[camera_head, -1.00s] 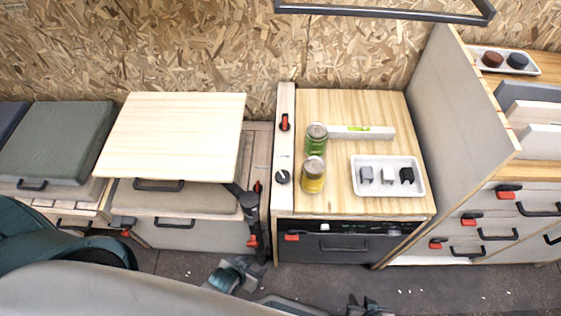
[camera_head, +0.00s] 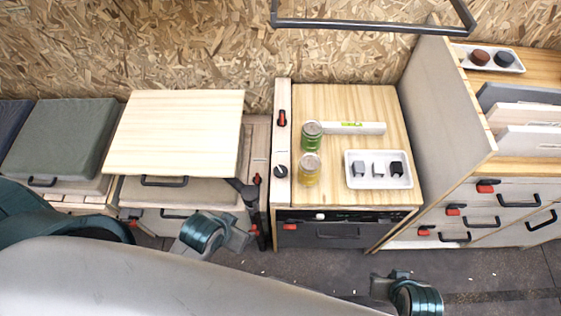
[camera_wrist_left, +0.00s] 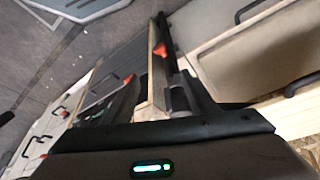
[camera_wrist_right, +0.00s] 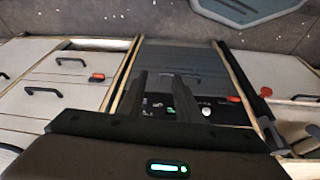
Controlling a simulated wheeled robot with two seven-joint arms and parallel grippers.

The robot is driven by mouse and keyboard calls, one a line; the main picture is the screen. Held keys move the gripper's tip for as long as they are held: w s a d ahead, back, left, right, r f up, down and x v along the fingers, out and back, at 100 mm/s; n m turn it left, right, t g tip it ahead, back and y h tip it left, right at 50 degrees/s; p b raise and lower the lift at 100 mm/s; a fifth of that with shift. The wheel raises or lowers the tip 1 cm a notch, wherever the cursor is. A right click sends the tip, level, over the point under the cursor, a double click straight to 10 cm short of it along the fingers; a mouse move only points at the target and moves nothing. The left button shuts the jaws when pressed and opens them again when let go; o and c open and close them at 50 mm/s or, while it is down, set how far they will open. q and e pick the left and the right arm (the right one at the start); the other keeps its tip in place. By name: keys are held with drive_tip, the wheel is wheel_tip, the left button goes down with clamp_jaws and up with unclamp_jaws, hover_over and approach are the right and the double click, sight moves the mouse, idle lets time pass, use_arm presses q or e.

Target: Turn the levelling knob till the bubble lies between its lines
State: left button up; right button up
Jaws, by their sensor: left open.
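My right gripper (camera_head: 384,286) is low in front, fingers apart and empty in the right wrist view (camera_wrist_right: 160,88).
A green can (camera_head: 311,136) and a yellow can (camera_head: 309,170) stand between the knob strip and a white tray (camera_head: 379,183) of small blocks. A red-handled switch (camera_head: 282,118) is on the same strip. A dark rail (camera_head: 370,25) crosses above. A tall panel (camera_head: 440,105) stands at right.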

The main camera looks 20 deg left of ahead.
use_arm(q)
wheel_tip(320, 180, up, 7)
drive_tip(key=w+d+p, duration=0.1)
drive_tip(key=d, duration=0.2)
drive_tip(key=w+d+r+m+h, duration=0.35)
drive_tip(key=w+d+r, duration=0.35)
drive_tip(key=d, duration=0.3)
use_arm(e)
drive_tip(key=s+d+f+g, duration=0.1)
drive_tip(key=s+f, duration=0.1)
drive_tip(key=f, duration=0.7)
drive_tip(key=s+f+g, duration=0.1)
drive_tip(key=s+f, duration=0.2)
drive_tip(key=f, duration=0.6)
use_arm(q)
wheel_tip(320, 180, up, 7)
drive_tip(key=g+y, duration=0.4)
hover_over(280, 170)
drive_tip(key=shift+m+p, duration=0.45)
use_arm(e)
drive_tip(key=s+d+f+g, duration=0.1)
drive_tip(key=s+d+f, duration=0.2)
drive_tip(key=s+f, duration=1.4)
drive_tip(key=shift+s+f, duration=0.35)
drive_tip(key=shift+d, duration=0.1)
